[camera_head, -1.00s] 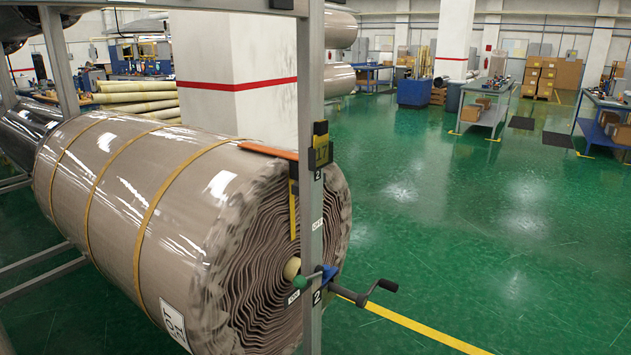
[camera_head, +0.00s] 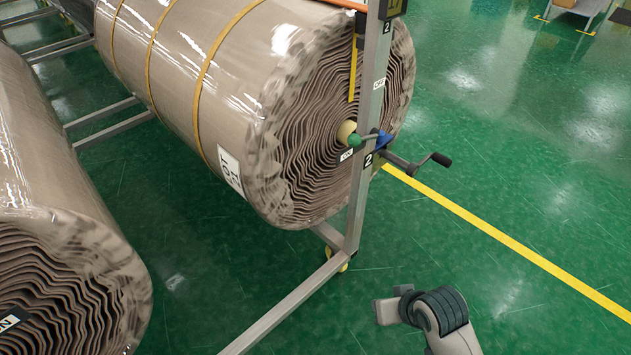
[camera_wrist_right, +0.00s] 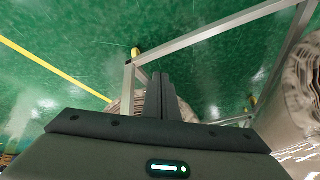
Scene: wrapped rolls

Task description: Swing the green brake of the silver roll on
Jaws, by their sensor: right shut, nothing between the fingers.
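A large wrapped roll (camera_head: 245,95) hangs in a grey frame; its wrap looks beige-grey and glossy, and I cannot tell for sure that it is the silver one. The green brake knob (camera_head: 353,145) is at the roll's core, on a short lever pointing left from the blue bracket (camera_head: 384,140) on the post. A small white label is just below the knob; another is higher on the post. My right gripper (camera_head: 383,311) is low at the bottom, below and apart from the knob. In the right wrist view its fingers (camera_wrist_right: 161,90) are together and empty.
The frame post (camera_head: 368,130) and its floor rail (camera_head: 300,300) stand left of my right gripper. A black crank (camera_head: 430,163) sticks out right of the post. A second roll (camera_head: 50,200) is at the left.

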